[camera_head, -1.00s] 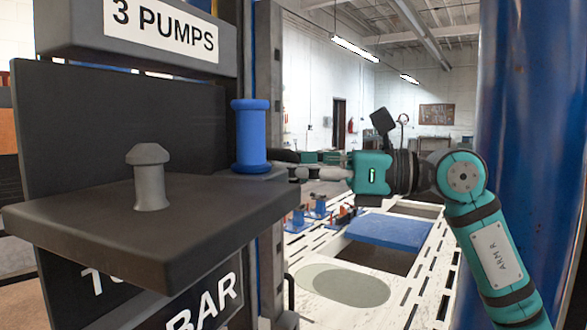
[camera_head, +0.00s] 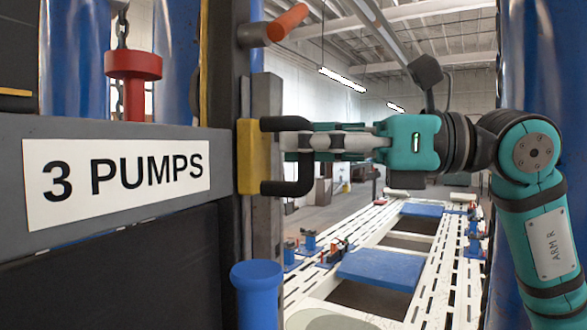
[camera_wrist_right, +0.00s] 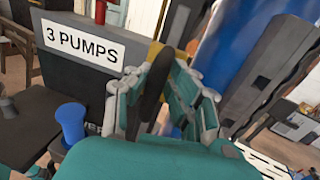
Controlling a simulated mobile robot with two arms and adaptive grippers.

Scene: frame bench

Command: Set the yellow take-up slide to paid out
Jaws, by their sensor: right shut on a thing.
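The yellow take-up slide (camera_head: 250,158) sits on a grey upright rail in the head view, level with the right end of the "3 PUMPS" sign. A black bracket-shaped handle (camera_head: 300,187) sticks out from it to the right. My right gripper (camera_head: 295,141) is shut on the handle's upright bar, which its fingers partly hide. In the right wrist view, the black handle (camera_wrist_right: 154,84) lies between the fingers, and part of the yellow slide (camera_wrist_right: 153,52) shows behind it. No paid-out mark can be made out. My left gripper is not in view.
The "3 PUMPS" sign (camera_head: 118,181) is left of the slide. A blue knob (camera_head: 257,290) stands below it, an orange-gripped lever (camera_head: 287,22) above. A red flanged part (camera_head: 133,78) hangs at upper left. A large blue column (camera_head: 541,60) rises behind my right arm.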

